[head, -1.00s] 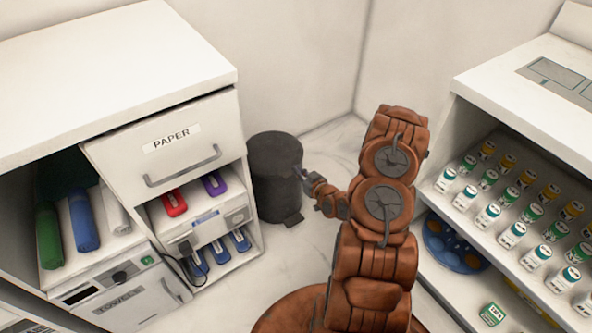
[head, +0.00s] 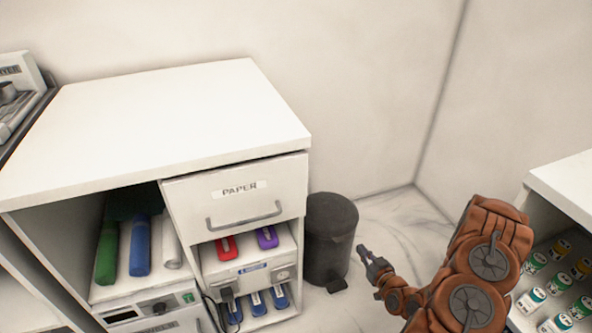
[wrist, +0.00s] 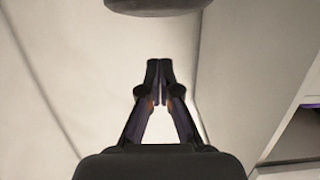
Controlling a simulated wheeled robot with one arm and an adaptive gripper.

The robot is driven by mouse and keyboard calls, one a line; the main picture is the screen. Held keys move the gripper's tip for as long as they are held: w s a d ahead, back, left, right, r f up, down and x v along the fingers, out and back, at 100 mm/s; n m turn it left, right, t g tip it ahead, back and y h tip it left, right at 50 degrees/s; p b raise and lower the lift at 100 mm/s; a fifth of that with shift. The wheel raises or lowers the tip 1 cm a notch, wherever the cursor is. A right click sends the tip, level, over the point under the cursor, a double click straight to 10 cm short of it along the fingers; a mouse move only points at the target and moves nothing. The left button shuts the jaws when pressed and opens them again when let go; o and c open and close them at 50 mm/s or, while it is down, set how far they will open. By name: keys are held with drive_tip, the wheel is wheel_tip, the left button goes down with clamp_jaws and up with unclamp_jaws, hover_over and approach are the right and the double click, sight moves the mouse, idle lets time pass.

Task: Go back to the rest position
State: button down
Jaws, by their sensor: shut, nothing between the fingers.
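My gripper (head: 364,250) is at the end of my orange-brown arm, in the lower right of the head view. It is near the dark bin and to the right of it in the picture. In the wrist view my gripper (wrist: 159,75) has its two fingertips together, with nothing between them. A pale, plain surface lies beyond the fingers. My arm is folded, and its lower part runs out of the bottom of the head view.
A white cabinet (head: 160,110) with a PAPER drawer (head: 240,190) stands at left. A dark bin (head: 330,240) stands beside it on the floor. A shelf unit (head: 570,185) with several small bottles is at the right edge. Some floor (head: 400,225) shows clear between them.

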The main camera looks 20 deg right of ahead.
drive_tip(key=shift+w, duration=0.1)
drive_tip(key=s+a+r+g+h, duration=0.1)
drive_tip(key=s+a+r+g, duration=0.15)
drive_tip(key=r+g, duration=0.2)
drive_tip(key=s+a+r+n+g+h, duration=0.1)
drive_tip(key=s+r+g, duration=0.25)
drive_tip(key=r, duration=0.25)
drive_tip(key=s+a+r+g+h, duration=0.1)
drive_tip(key=s+a+r+g, duration=0.1)
drive_tip(key=r+g, duration=0.3)
drive_tip(key=s+a+r+g+y, duration=0.1)
drive_tip(key=s+a+r+g, duration=0.1)
drive_tip(key=s+a+r, duration=0.4)
drive_tip(key=s+a+r+m+g+y, duration=0.1)
drive_tip(key=s+a+r+g, duration=0.15)
drive_tip(key=s+a, duration=0.45)
drive_tip(key=s+a+r+g, duration=0.1)
drive_tip(key=s+a+r, duration=0.4)
drive_tip(key=s, duration=0.4)
wheel_tip(320, 180, up, 27)
drive_tip(key=s+t+p, duration=0.1)
drive_tip(key=p, duration=2.4)
drive_tip(key=shift+d, duration=0.45)
drive_tip(key=shift+s, duration=0.1)
